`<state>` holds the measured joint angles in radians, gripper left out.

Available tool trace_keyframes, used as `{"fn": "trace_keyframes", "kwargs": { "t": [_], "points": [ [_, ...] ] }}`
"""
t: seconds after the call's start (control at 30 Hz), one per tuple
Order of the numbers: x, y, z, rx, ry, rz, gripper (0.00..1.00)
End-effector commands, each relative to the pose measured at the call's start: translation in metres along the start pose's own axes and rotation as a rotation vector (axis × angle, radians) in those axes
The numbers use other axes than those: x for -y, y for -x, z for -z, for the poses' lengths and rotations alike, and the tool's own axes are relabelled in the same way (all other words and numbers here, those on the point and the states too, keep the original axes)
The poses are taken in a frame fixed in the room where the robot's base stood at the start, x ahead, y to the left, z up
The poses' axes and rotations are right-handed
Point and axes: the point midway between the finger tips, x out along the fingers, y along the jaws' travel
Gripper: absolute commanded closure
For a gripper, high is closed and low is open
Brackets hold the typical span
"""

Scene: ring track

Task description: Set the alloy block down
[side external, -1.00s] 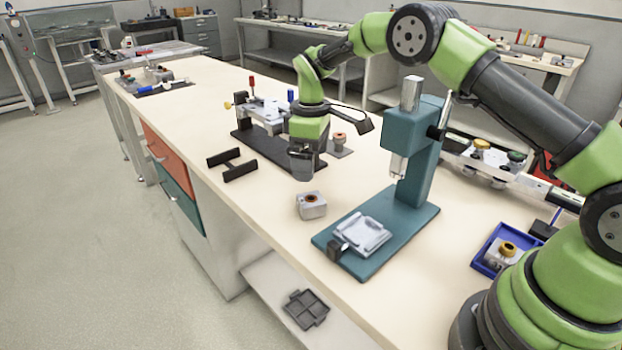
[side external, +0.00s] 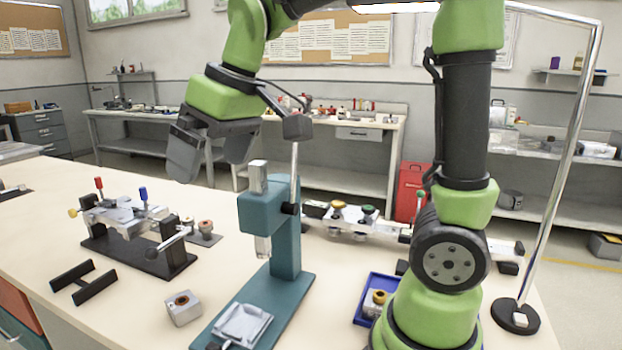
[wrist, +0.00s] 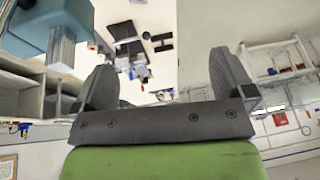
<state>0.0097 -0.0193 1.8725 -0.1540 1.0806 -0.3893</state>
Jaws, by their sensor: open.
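The alloy block (side external: 183,308), a small grey block with a brown ring set in its top, rests on the bench left of the teal press. Nothing touches it. My gripper (side external: 212,158) is high above the bench, up and behind the block, with its two dark jaws spread apart and nothing between them. In the wrist view my gripper (wrist: 166,78) also shows open and empty. I cannot make out the block for sure in the wrist view.
The teal press (side external: 272,225) stands right of the block. A blue tray (side external: 362,318) holding a similar ringed block (side external: 375,302) sits by my base. Bench front of the fixture is partly clear.

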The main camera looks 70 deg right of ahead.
Motion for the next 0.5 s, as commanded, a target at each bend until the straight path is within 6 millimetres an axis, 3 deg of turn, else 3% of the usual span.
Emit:
{"fn": "trace_keyframes", "kwargs": {
  "t": [0.1,0.3,0.5],
  "points": [
    [0.008,0.028,-0.043,-0.091,-0.117,0.027,0.0],
    [0.015,0.042,-0.103,-0.198,-0.288,0.078,0.0],
    [0.017,0.04,-0.13,-0.243,-0.369,0.108,0.0]
  ]
}}
